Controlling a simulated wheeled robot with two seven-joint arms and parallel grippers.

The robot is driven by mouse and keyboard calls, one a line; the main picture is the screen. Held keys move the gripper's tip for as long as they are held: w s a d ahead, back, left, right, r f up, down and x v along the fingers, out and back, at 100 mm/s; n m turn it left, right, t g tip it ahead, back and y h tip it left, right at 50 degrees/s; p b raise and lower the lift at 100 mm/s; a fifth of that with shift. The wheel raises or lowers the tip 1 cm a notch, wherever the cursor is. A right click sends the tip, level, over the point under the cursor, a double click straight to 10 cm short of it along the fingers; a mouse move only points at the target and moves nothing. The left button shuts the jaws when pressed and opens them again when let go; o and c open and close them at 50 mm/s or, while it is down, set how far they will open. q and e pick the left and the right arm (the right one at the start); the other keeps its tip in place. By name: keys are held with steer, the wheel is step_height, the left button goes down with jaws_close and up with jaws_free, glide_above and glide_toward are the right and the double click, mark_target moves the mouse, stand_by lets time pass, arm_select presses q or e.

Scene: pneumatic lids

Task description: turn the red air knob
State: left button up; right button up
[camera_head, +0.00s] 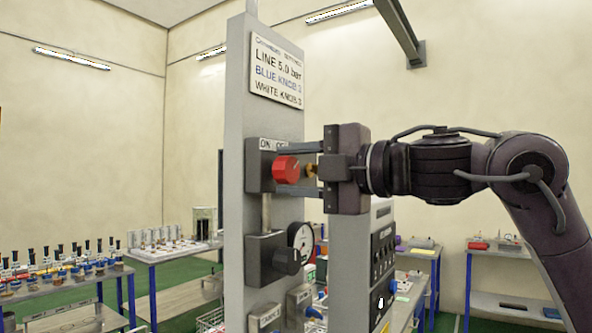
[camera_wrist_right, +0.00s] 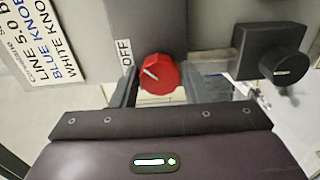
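The red air knob (camera_head: 286,169) sits on a dark box on the grey post (camera_head: 236,120), under an ON/OFF label partly hidden in the head view. In the right wrist view the red knob (camera_wrist_right: 160,76) shows a white line slanting toward its upper left, with the OFF label (camera_wrist_right: 125,52) beside it. My right gripper (camera_head: 277,169) is open, with one finger above and one below the knob. In the right wrist view its fingers (camera_wrist_right: 159,80) stand on both sides of the knob, with small gaps. My left gripper is not in view.
A black knob (camera_head: 287,261) and a round gauge (camera_head: 302,238) sit lower on the post. A sign (camera_head: 277,70) is above. A grey panel with dark switches (camera_head: 382,255) stands close at the right, under my right gripper. Tables with bottles (camera_head: 60,280) stand behind at the left.

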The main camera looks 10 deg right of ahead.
steer(key=o, duration=0.3)
steer(key=shift+s+d+f+b, duration=0.1)
steer(key=shift+s+d+b, duration=0.2)
steer(key=shift+d, duration=0.05)
steer(key=b+v, duration=0.2)
steer(key=v, duration=0.5)
